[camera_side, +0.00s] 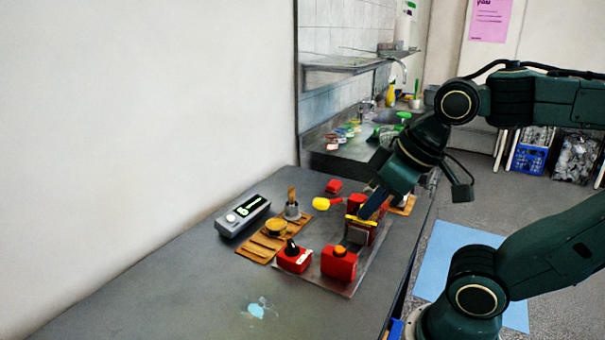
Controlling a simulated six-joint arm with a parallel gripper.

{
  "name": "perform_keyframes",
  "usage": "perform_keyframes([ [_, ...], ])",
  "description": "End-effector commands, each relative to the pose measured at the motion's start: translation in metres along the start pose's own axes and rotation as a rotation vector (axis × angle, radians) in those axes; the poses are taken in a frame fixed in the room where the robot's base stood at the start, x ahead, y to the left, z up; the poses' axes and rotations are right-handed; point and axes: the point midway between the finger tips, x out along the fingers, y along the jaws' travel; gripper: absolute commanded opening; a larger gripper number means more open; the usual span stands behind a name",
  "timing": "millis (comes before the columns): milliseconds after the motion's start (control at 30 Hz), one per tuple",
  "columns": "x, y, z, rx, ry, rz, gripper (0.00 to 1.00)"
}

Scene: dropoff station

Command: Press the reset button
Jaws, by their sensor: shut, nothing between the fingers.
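My gripper (369,210) points down and to the left, with its fingertips at a red block with a yellow strip (361,221); I cannot tell whether they touch it. It is shut and empty. In front of it stands a red box with an orange button on top (339,262). Left of that is a smaller red box with a black knob (294,258). No label reading reset is legible, so I cannot tell which is the reset button.
A wooden tray (257,249) holds a round dish (276,228) and a grey cup (292,212). A yellow-headed item (321,204) and a small red block (333,186) lie behind. A pale blue patch (257,308) marks the otherwise clear front tabletop.

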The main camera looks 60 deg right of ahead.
Motion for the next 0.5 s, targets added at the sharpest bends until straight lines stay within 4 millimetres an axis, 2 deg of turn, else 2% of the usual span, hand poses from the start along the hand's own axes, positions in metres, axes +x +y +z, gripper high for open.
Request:
perform_keyframes([
  [267,0.007,0.003,-0.018,-0.013,0.024,0.007,0.00],
  [500,0.023,0.009,-0.056,-0.047,0.077,0.026,0.00],
])
